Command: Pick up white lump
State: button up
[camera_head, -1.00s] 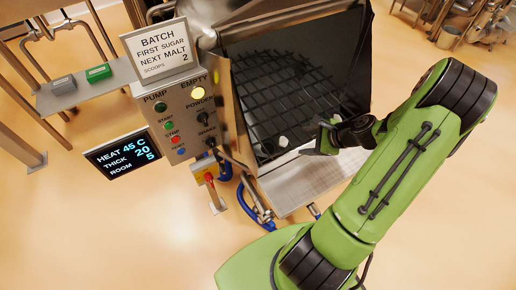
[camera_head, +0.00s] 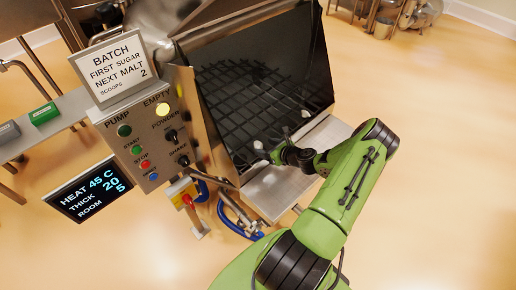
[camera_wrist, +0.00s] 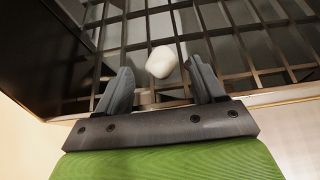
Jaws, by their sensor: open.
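The white lump (camera_wrist: 162,62) is a small rounded piece at the hopper's dark grid (camera_wrist: 225,45). In the wrist view it shows just beyond and between the tips of my gripper (camera_wrist: 160,82). The fingers are apart, with a gap between each finger and the lump. In the head view the lump (camera_head: 258,146) is near the grid's lower edge, just left of my gripper (camera_head: 273,156). A second small pale spot (camera_head: 305,114) shows farther right by the hopper's edge; I cannot tell what it is.
The dark-walled hopper (camera_head: 300,60) surrounds the grid. A metal ledge (camera_head: 275,195) runs along its front. A control panel (camera_head: 160,130) with knobs and a batch sign (camera_head: 110,68) stands on the left, above a display (camera_head: 88,192). Open floor lies to the right.

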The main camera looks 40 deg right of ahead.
aim_at(259, 145)
jog(key=x, duration=0.4)
jog(key=shift+f, duration=0.1)
jog(key=c, duration=1.1)
notch_tip(259, 145, up, 10)
jog(key=shift+r+p, duration=0.1)
jog(key=shift+p, duration=0.7)
